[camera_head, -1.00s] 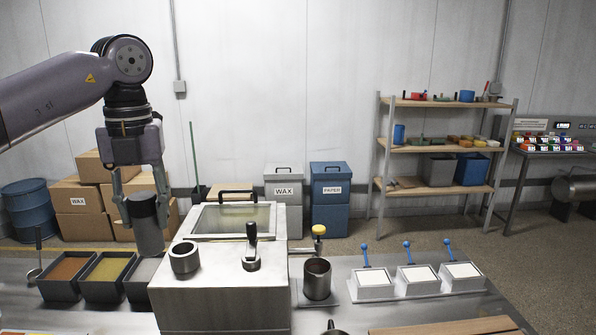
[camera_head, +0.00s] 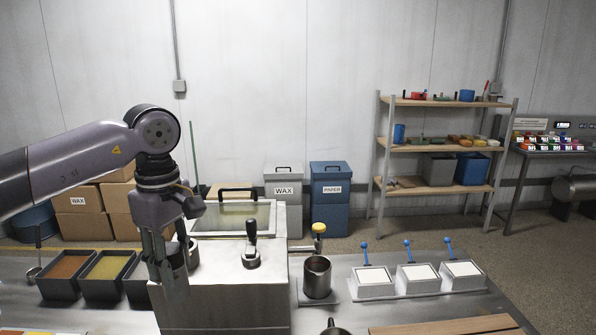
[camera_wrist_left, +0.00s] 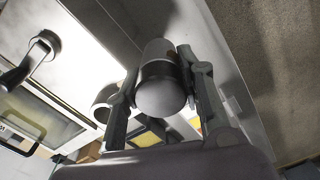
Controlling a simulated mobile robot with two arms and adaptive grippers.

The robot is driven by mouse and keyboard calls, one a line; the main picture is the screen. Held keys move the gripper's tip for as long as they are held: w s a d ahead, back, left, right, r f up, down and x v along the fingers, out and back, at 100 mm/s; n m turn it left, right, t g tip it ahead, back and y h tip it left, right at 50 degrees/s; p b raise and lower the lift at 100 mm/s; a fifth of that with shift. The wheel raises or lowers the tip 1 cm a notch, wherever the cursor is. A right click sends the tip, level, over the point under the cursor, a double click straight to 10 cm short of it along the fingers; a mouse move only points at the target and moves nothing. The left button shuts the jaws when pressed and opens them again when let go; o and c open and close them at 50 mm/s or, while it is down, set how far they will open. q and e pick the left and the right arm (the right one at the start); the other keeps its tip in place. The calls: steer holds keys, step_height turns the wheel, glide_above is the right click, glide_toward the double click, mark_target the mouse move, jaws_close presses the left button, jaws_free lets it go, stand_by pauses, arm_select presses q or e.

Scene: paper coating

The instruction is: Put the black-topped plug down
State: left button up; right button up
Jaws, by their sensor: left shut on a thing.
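My left gripper (camera_head: 168,268) is shut on the black-topped plug (camera_head: 177,288), a grey cylinder with a dark band. It holds the plug by the front left corner of the metal box (camera_head: 235,305). In the left wrist view the plug (camera_wrist_left: 160,92) sits between the two fingers, with metal surface behind it. I cannot tell whether the plug touches anything below. A round metal collar (camera_head: 193,256) on the box is partly hidden behind the gripper. My right gripper is not in view.
The box carries a glass lid (camera_head: 235,222) and a black-handled lever (camera_head: 251,247). Dark trays (camera_head: 105,278) stand to its left. A metal cup (camera_head: 317,278) and white-topped blocks (camera_head: 372,282) with blue handles stand to its right. A wooden board (camera_head: 440,328) lies in front.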

mark_target(186, 290)
arm_select(q)
steer(key=f+m, duration=0.1)
steer(key=m, duration=0.3)
steer(key=d+f+m, duration=0.1)
steer(key=m, duration=0.1)
steer(key=shift+s+f+m, duration=0.25)
steer(key=shift+f+m, duration=0.1)
steer(key=shift+m, duration=0.05)
steer(key=m, duration=0.1)
steer(key=f+m, duration=0.1)
steer(key=m, duration=0.1)
steer(key=shift+s+d+f+m, duration=0.1)
steer(key=shift+s+d+m, duration=0.1)
steer(key=shift+m, duration=0.1)
steer(key=m, duration=0.1)
steer(key=f+m, duration=0.1)
steer(key=m, duration=0.1)
steer(key=shift+s+d+m, duration=0.2)
steer(key=shift+m, duration=0.1)
steer(key=shift+d+f, duration=0.1)
